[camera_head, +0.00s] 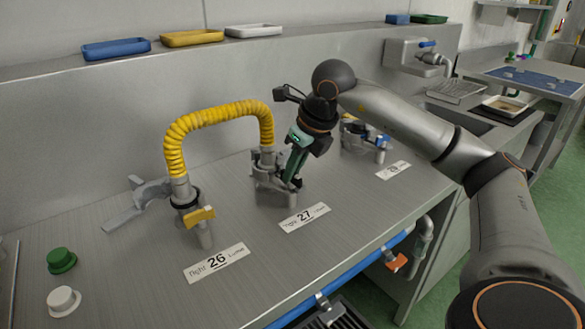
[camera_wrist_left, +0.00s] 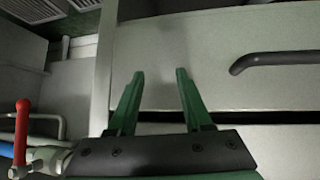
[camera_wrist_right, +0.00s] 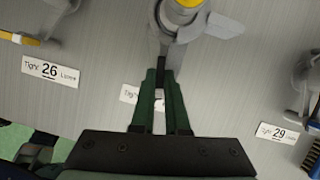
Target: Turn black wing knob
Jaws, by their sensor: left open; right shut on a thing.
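My right gripper (camera_head: 292,181) is at the metal valve fitting (camera_head: 266,187) behind label 27 (camera_head: 304,217), its fingers pointing down. In the right wrist view the fingers (camera_wrist_right: 161,74) are closed to a narrow gap at the front of the same fitting (camera_wrist_right: 182,22). They hold what I take to be the black wing knob; the fingers hide it almost wholly, so its angle cannot be told. My left gripper (camera_wrist_left: 158,73) shows only in its own wrist view, open and empty, before a pale panel.
A yellow ribbed hose (camera_head: 214,118) arches from fitting 27 to fitting 26, which has a yellow wing knob (camera_head: 199,216). Another fitting (camera_head: 362,140) stands to the right. A dark handle (camera_wrist_left: 275,61) is near my left gripper.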

